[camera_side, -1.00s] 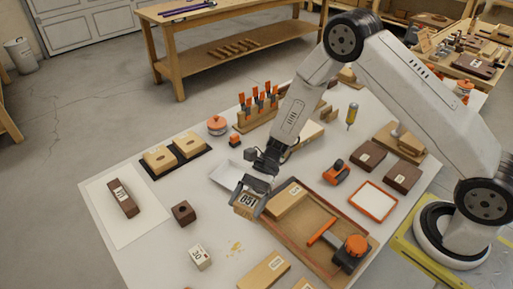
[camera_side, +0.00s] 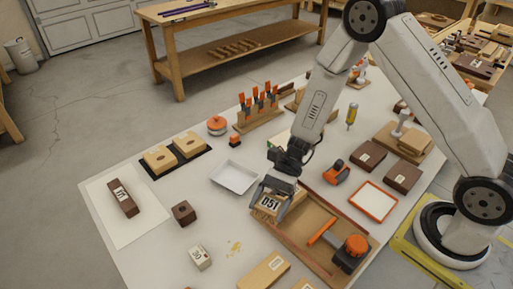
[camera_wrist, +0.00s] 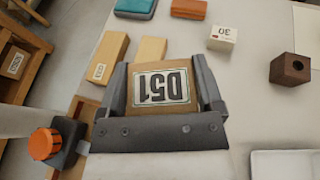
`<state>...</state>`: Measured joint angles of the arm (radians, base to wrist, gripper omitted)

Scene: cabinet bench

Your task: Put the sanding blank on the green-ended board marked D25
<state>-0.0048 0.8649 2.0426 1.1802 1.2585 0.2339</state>
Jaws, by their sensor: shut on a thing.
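My gripper (camera_side: 268,200) is shut on a light wooden block (camera_side: 266,207) with a white label that reads D51. The block also shows between the fingers in the wrist view (camera_wrist: 162,107). In the side view it is over the left end of a wooden tray (camera_side: 318,262); I cannot tell whether it touches anything below. Two pale boards lie near the front edge; one (camera_side: 264,273) has a label too small to read. They also show in the wrist view (camera_wrist: 108,58). A teal-green piece (camera_wrist: 137,6) is cut off at the wrist view's top. No D25 mark is readable.
The tray holds an orange-and-black tool (camera_side: 350,250). A white dish (camera_side: 235,177), a dark brown holed cube (camera_side: 184,212) and a small white-labelled block (camera_side: 200,257) stand left of my gripper. An orange-framed pad (camera_side: 373,201) lies right. Bench is clear between the cube and dish.

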